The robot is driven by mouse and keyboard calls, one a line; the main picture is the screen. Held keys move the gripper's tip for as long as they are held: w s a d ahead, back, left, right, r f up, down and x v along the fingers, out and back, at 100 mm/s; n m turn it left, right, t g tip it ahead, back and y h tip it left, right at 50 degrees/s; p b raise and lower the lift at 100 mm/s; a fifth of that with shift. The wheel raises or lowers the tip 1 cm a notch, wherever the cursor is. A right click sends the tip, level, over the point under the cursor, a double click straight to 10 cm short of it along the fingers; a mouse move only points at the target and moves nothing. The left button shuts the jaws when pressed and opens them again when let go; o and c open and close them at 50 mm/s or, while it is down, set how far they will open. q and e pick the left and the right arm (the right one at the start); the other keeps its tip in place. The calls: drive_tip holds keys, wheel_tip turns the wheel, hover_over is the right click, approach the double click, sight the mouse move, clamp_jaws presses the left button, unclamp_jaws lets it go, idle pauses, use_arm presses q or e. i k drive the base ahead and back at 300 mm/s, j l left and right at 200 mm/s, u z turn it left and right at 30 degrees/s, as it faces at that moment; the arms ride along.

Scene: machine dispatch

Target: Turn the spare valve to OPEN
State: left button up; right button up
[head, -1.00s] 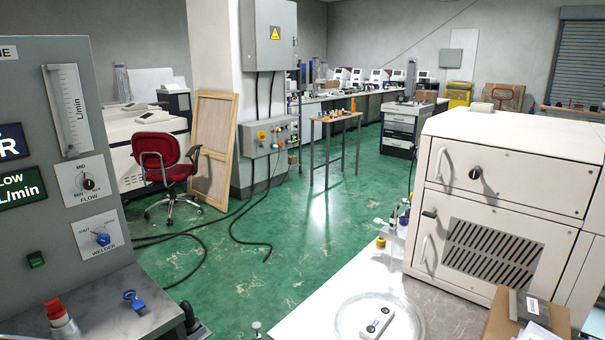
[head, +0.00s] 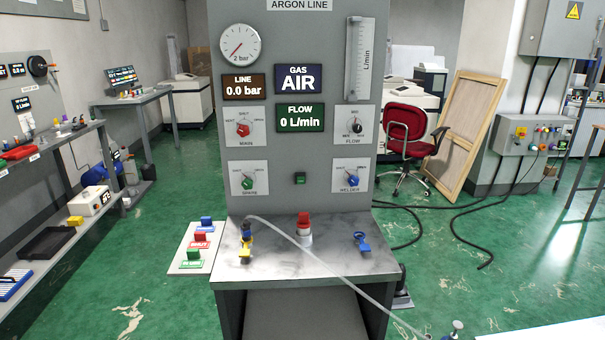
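The spare valve (head: 247,183) is a green knob on a white plate marked SPARE, at the lower left of the grey ARGON LINE panel (head: 297,200). Its small position marks are hard to read, and I cannot tell which one the knob points to. Above it is the red MAIN valve (head: 242,130). To the right are the blue WELDER valve (head: 353,181) and the black FLOW knob (head: 357,127). The displays read LINE 0.0 bar (head: 246,87), GAS AIR (head: 297,78) and FLOW 0 L/min (head: 300,117). Neither of my grippers is in view.
A side board (head: 183,262) holds coloured tags. Green floor (head: 160,290) is open to the left.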

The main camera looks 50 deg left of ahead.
sight(247, 184)
drive_tip(key=u, duration=1.75)
drive_tip(key=i+l, duration=0.05)
drive_tip(key=l, duration=0.05)
